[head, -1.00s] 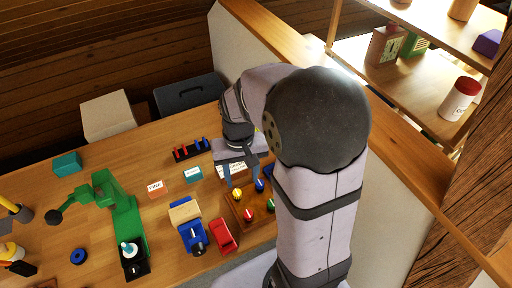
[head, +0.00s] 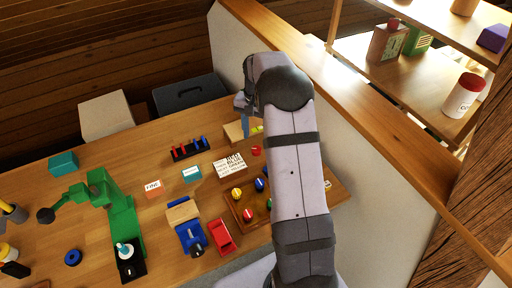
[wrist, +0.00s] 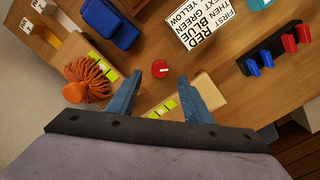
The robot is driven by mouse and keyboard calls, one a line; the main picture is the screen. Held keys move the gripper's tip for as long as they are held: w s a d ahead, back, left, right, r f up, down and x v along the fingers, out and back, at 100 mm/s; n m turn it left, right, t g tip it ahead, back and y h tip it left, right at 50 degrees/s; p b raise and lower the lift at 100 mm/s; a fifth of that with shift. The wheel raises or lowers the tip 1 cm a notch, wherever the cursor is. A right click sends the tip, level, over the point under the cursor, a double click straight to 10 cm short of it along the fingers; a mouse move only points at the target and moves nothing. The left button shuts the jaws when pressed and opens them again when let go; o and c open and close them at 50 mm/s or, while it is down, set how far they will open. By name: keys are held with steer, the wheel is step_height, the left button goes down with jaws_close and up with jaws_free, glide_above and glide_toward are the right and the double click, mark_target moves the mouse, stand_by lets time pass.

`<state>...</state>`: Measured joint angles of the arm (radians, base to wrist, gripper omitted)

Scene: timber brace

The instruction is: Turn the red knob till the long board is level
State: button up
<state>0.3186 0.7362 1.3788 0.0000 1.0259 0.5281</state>
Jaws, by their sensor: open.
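A small red knob (wrist: 160,68) with a pale mark shows in the wrist view, just beyond and between my fingertips. It also shows in the head view (head: 256,150), beside my arm. My gripper (wrist: 159,80) is open and empty, with one blue finger on each side. In the head view my gripper (head: 244,128) is partly hidden by my arm. A pale wooden piece (wrist: 207,92) lies by the right finger, with a yellow-green level vial (wrist: 160,108) near it. I cannot tell how far the long board extends or whether it is level; my gripper and arm hide much there.
A printed card (head: 230,167) lies near a tray of coloured knobs (head: 233,212), which includes another red knob (head: 248,215). A rack with red and blue pegs (head: 190,149) stands behind. An orange bundle (wrist: 82,86) lies left of my fingers. A wall (head: 350,150) borders the right side.

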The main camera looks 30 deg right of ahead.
mark_target(256, 150)
steer(key=shift+f+p, duration=0.7)
steer(key=shift+f, duration=2.8)
steer(key=shift+c, duration=0.7)
steer(key=c, duration=0.9)
